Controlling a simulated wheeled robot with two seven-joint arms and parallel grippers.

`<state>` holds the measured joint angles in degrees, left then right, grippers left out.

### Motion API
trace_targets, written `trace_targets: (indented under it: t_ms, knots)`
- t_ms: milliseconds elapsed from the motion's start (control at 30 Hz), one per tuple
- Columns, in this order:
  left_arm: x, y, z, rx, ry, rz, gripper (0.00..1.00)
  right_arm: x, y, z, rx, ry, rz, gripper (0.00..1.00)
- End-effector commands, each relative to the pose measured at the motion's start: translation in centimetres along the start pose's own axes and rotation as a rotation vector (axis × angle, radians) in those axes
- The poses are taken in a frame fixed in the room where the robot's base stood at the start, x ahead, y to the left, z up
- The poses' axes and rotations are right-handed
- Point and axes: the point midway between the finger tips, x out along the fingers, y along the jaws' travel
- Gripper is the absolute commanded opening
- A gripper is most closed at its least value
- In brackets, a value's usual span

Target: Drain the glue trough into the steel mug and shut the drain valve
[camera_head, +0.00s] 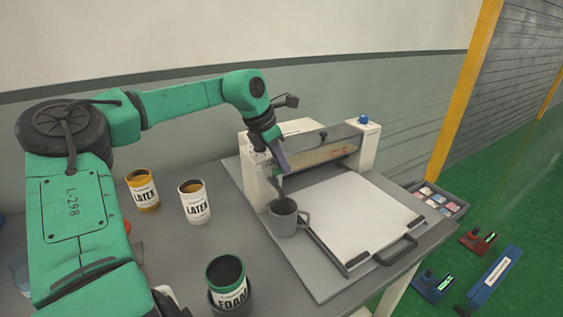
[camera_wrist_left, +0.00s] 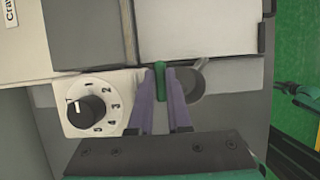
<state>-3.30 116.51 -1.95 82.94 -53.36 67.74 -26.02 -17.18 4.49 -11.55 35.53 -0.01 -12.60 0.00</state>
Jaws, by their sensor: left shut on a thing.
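The steel mug (camera_head: 283,222) stands upright on the grey board at the machine's left end. It also shows in the wrist view (camera_wrist_left: 193,84), partly hidden behind a finger. My left gripper (camera_head: 281,168) is at the machine's left housing, above the mug. In the wrist view, its purple fingers (camera_wrist_left: 163,88) are shut on a small green handle (camera_wrist_left: 160,72), which looks like the drain valve's. The glue trough seems to be the long crosswise part (camera_head: 322,154) between the white housings; its inside and any glue flow cannot be made out. My right gripper is not in view.
A numbered dial (camera_wrist_left: 86,108) sits beside the fingers. A white sheet-covered bed (camera_head: 360,215) with a black front handle lies right of the mug. Yellow (camera_head: 143,190) and white (camera_head: 194,201) latex cans and a green foam can (camera_head: 227,281) stand on the table's left.

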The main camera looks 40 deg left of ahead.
Motion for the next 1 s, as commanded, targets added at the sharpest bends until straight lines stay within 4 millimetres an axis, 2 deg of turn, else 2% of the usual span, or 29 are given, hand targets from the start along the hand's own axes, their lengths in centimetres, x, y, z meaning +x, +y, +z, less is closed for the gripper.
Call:
trace_targets:
  t_ms: [267, 600, 1000]
  knots:
    - [-0.4, -0.2, 0.2, 0.089, -0.001, -0.039, 0.00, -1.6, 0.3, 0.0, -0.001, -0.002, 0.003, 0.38]
    - [-0.5, -0.6, 0.1, 0.344, -0.001, -0.143, 0.00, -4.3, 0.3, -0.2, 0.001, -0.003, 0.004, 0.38]
    - [-0.3, -1.2, -0.3, 0.696, -0.001, -0.286, 0.00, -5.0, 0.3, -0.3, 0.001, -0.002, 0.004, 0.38]
